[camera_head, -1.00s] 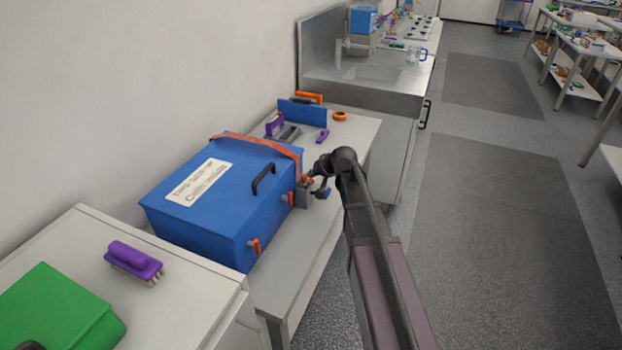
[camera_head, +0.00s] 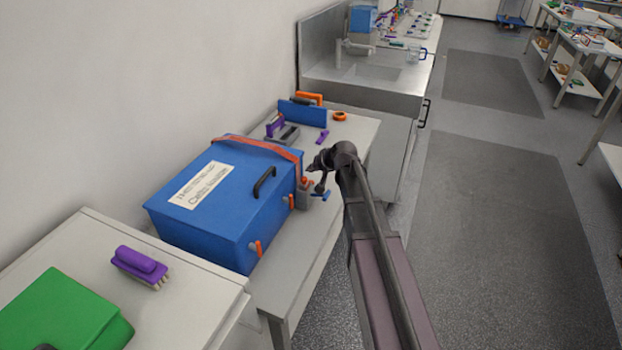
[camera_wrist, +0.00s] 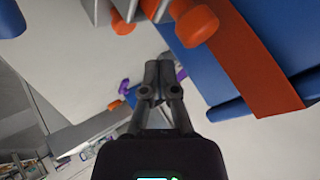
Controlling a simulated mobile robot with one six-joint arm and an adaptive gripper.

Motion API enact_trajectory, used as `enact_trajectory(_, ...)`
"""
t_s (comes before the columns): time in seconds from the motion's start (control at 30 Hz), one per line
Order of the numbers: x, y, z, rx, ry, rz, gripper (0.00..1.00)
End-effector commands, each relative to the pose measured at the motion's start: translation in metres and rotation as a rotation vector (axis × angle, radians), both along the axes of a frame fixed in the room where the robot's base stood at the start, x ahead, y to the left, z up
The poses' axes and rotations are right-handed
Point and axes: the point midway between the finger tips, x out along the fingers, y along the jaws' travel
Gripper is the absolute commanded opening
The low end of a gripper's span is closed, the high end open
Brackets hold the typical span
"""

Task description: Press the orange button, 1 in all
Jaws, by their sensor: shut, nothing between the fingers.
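A small grey box with an orange-red button (camera_head: 306,183) on top stands on the narrow bench, close against the right side of the blue box (camera_head: 205,235). My gripper (camera_head: 311,167) is just above and beyond the button in the head view, with a visible gap between them. In the wrist view my gripper (camera_wrist: 158,68) has its two dark fingers together, with nothing held. Orange knob-like parts (camera_wrist: 194,26) show near the top of the wrist view beside the blue box; I cannot tell which, if any, is the button.
The blue box carries a black handle (camera_head: 264,181), an orange strap (camera_head: 258,146) and orange latches (camera_head: 258,249). An orange tape roll (camera_head: 339,116) and purple items lie farther back.

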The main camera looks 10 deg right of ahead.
Motion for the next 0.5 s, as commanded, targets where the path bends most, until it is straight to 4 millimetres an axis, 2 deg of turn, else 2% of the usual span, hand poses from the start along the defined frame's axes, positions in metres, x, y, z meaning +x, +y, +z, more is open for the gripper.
enact_trajectory(0.03, 0.0, 0.0, 0.007, 0.0, 0.0, 0.0, 0.0)
enact_trajectory(0.23, 0.0, 0.0, 0.021, 0.0, 0.0, 0.0, 0.0)
enact_trajectory(0.5, 0.0, 0.0, 0.025, 0.0, 0.0, 0.0, 0.0)
